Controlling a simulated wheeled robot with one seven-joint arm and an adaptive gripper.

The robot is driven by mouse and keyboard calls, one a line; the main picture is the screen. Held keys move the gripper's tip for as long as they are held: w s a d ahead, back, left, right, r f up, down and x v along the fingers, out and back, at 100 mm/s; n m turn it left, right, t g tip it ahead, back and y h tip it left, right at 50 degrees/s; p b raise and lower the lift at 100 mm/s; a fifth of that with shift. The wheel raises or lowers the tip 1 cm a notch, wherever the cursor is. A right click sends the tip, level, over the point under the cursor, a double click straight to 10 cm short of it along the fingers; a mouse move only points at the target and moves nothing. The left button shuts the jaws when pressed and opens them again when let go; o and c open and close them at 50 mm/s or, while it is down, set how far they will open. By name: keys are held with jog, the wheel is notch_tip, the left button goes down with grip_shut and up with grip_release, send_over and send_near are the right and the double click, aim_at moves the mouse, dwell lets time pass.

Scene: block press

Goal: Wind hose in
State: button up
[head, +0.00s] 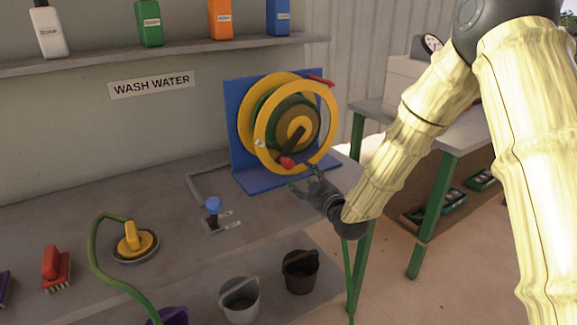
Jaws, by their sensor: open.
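The hose reel (274,120) has yellow rims and stands on a blue bracket (238,150) at the back of the bench. Green hose is wound on its drum. A dark crank arm with a red knob (287,162) points down and left across the reel's front. A red piece (321,81) sits at the upper right of the rim. A length of green hose (96,262) curves from a yellow fitting (133,240) toward the front edge of the picture. My gripper (298,182) is open, just below the red knob; I cannot tell whether it touches it.
A blue-knobbed lever (213,205) stands left of my gripper. A grey bucket (240,300) and a black bucket (300,272) are in front. A red brush (55,268) lies at the left. Bottles line the shelf (180,53). A side table (440,130) is at right.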

aim_at(290, 166)
jog(key=x, duration=0.9)
jog(key=shift+p, duration=0.3)
grip_shut()
